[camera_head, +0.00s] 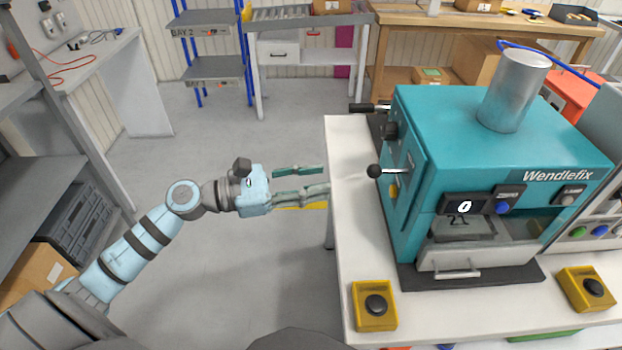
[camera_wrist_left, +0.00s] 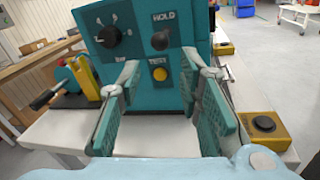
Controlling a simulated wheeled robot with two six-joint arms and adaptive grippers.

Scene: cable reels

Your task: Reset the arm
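My left arm reaches in from the left in the head view. Its gripper (camera_head: 312,181) is open and empty, level with the left edge of the white table and left of the teal Wendlefix machine (camera_head: 480,120). In the left wrist view the two finger pads of this gripper (camera_wrist_left: 165,118) stand apart with nothing between them. They point at the machine's side panel (camera_wrist_left: 150,40), which has a black knob (camera_wrist_left: 109,37), a ball-ended lever (camera_wrist_left: 160,41) marked HOLD and a yellow button (camera_wrist_left: 160,74). My right gripper is in neither view.
The white table (camera_head: 350,220) bears the machine and two yellow boxes with black buttons, one at the front left (camera_head: 375,306) and one at the right (camera_head: 587,290). A grey shelf (camera_head: 40,160) stands at the left.

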